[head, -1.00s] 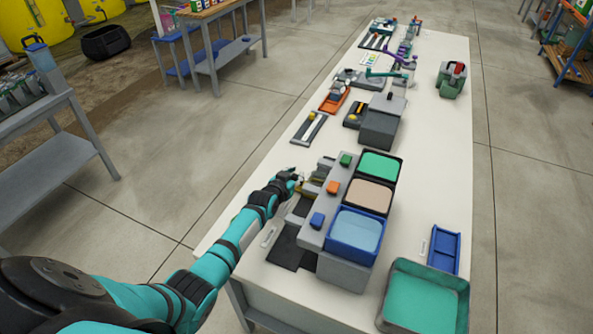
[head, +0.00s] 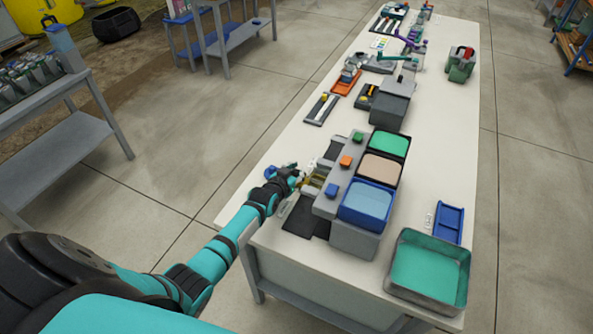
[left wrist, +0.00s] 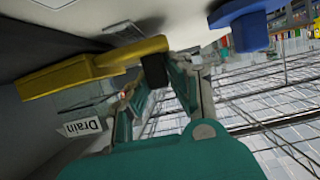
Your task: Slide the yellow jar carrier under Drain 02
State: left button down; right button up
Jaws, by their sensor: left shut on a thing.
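The yellow jar carrier (left wrist: 70,76) is a flat yellow tray with a narrow handle in the left wrist view. In the head view it shows only as a small yellow patch (head: 313,184) at the left side of the grey drain stand (head: 326,207), roughly between its orange and blue blocks. My left gripper (head: 298,178) is shut on the carrier's handle; the fingers (left wrist: 172,72) also show in the left wrist view. A white sign reading "Drain" (left wrist: 84,127) appears upside down there, its number unreadable. My right gripper is out of view.
Green (head: 389,145), beige (head: 381,168) and blue (head: 366,202) trays top the stand. A dark mat (head: 300,218) lies at its near left. A blue object (head: 270,172) sits left of my gripper. A teal-lined metal bin (head: 430,268) stands at front right.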

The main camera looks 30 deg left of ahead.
pick_arm(q)
jog(key=c, duration=1.5)
grip_release()
jog(key=v, duration=1.2)
jog(key=shift+f, duration=0.1)
